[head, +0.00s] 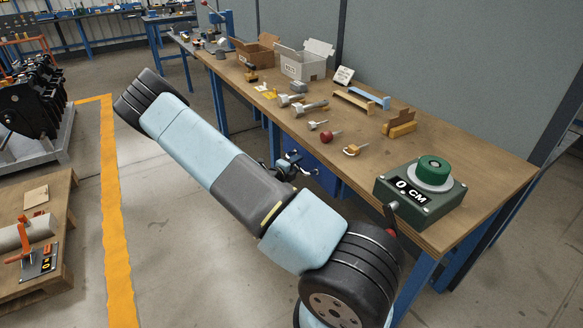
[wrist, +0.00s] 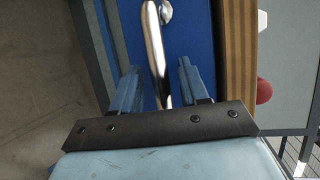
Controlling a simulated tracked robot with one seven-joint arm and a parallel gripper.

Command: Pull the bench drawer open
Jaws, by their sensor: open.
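The blue drawer front (wrist: 200,25) fills the middle of the wrist view. Its shiny chrome bar handle (wrist: 154,45) runs roughly lengthwise between the two fingers of my gripper (wrist: 160,82). The fingers are open, one on each side of the bar, with visible gaps to it. In the head view my gripper (head: 296,166) is low beside the bench front, partly behind my arm. A part of the blue drawer (head: 325,172) shows under the bench top (head: 460,155). My arm hides much of the drawer, and the handle is not clear there.
A green box reading "0 CM" (head: 418,198) stands at the bench's near corner. Couplers, a red knob (head: 330,137) and cartons (head: 300,62) lie along the bench. A wooden pallet (head: 50,225) stands at the left. The floor between is clear.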

